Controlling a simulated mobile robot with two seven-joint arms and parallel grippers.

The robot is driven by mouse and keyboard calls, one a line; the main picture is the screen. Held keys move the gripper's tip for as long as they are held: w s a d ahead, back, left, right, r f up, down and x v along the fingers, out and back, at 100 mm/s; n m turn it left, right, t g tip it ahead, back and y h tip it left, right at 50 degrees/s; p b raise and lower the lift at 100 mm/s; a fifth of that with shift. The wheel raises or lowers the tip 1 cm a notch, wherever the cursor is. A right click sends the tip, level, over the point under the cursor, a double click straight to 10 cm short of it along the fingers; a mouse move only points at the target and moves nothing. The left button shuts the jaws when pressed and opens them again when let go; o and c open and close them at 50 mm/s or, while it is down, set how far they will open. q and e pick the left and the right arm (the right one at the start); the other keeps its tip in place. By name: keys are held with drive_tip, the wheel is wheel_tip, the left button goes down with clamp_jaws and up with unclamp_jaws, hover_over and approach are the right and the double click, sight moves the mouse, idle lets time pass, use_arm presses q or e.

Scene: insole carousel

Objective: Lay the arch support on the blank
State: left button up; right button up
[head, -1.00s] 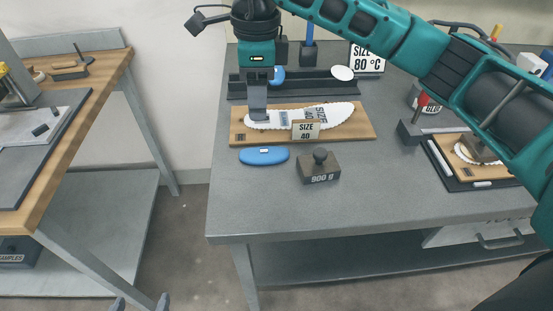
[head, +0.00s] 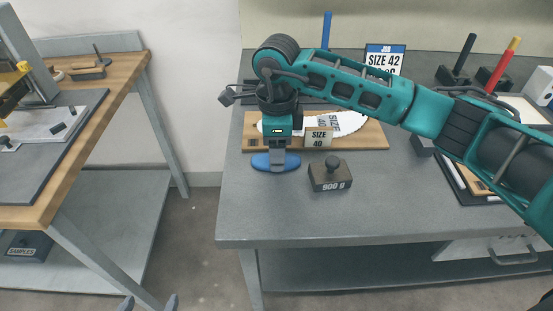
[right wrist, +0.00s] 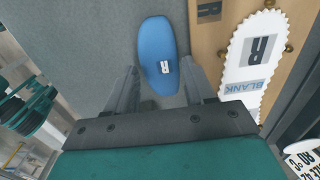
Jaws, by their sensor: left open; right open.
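The blue arch support (head: 262,163) lies on the grey bench in front of the wooden board. In the right wrist view the arch support (right wrist: 157,40) carries a white R label. My right gripper (head: 277,168) is open and points down over it; in the wrist view its fingers (right wrist: 158,92) stand either side of the near end, with clear gaps. The white, serrated blank (head: 347,123) lies on the wooden board (head: 375,139), partly hidden by my arm. The wrist view shows the blank (right wrist: 247,45) with R and BLANK labels. My left gripper (head: 149,303) is open and empty at the bottom edge.
A 900 g weight (head: 330,176) sits right of the arch support. A SIZE 42 sign (head: 384,58) stands behind. The bench front is clear. A wooden-topped table (head: 92,120) stands left, across a gap.

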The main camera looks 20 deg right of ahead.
drive_tip(key=shift+f, duration=0.55)
drive_tip(key=c, duration=0.8)
drive_tip(key=shift+r, duration=0.1)
